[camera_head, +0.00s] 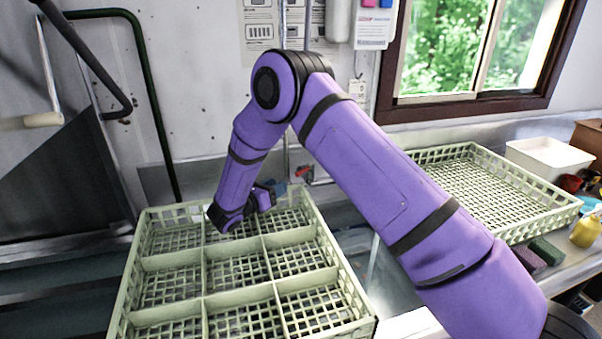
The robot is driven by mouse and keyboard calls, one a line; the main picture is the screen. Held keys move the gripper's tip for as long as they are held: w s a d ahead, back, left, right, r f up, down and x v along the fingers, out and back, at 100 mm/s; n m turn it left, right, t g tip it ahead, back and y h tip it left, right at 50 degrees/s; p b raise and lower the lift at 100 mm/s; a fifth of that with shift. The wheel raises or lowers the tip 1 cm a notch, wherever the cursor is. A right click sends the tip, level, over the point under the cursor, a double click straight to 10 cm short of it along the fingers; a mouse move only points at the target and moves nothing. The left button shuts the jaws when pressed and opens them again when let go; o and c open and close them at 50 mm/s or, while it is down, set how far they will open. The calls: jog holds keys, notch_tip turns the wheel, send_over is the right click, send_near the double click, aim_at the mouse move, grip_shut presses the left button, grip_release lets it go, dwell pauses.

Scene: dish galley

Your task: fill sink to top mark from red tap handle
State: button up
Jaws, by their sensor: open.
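The red tap handle (304,172) shows small at the back of the sink, between my forearm and upper arm. A blue handle (280,187) is just left of it. The sink (396,285) shows only in part, between the rack and my upper arm. A pale streak runs down in it; I cannot tell whether it is running water. No top mark or clear water level can be made out. My gripper (262,198) is open, seen small and partly hidden by my wrist. It is over the rack's back part, left of the red handle and apart from it.
A pale green divided rack (203,258) fills the front left. A second green rack (486,152) stands right of my arm. A white tub (549,157), sponges (545,251) and a yellow bottle (586,231) are at the right. A dark green pipe (157,115) rises at the left.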

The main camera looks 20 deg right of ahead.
aim_at(297, 174)
jog(key=x, duration=0.9)
jog(key=shift+w+d, duration=0.2)
jog(key=shift+d, duration=0.05)
jog(key=shift+c, duration=0.5)
grip_shut()
